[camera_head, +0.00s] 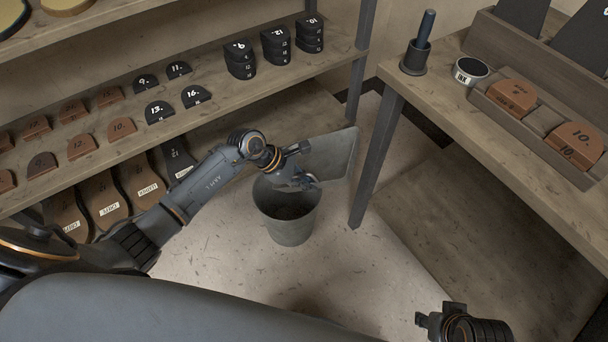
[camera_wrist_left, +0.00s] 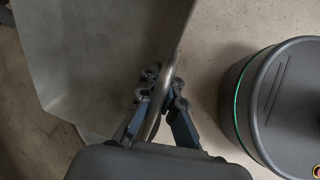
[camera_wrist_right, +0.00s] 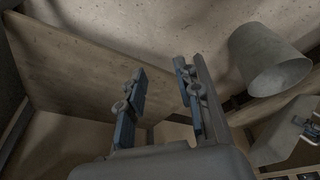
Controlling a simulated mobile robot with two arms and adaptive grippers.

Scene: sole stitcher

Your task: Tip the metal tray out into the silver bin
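The metal tray (camera_head: 336,155) is a flat grey pan, tilted steeply on edge above the right rear rim of the silver bin (camera_head: 290,228). My left gripper (camera_head: 309,181) is shut on the tray's wire handle; in the left wrist view the fingers (camera_wrist_left: 160,95) close around this bar, and the tray (camera_wrist_left: 85,60) fills the upper left. The tray's visible face looks bare. The bin stands upright on the floor, its inside dark, with contents hard to make out. It also shows in the right wrist view (camera_wrist_right: 268,62). My right gripper (camera_wrist_right: 160,95) is open and empty, away from the bin.
A shelf rack (camera_head: 200,105) with brown and black numbered heel pieces stands left and behind. A wooden bench (camera_head: 500,125) with a tin (camera_head: 470,72), a tool holder (camera_head: 415,58) and a heel tray stands right; its leg is close to the bin. Floor in front is clear.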

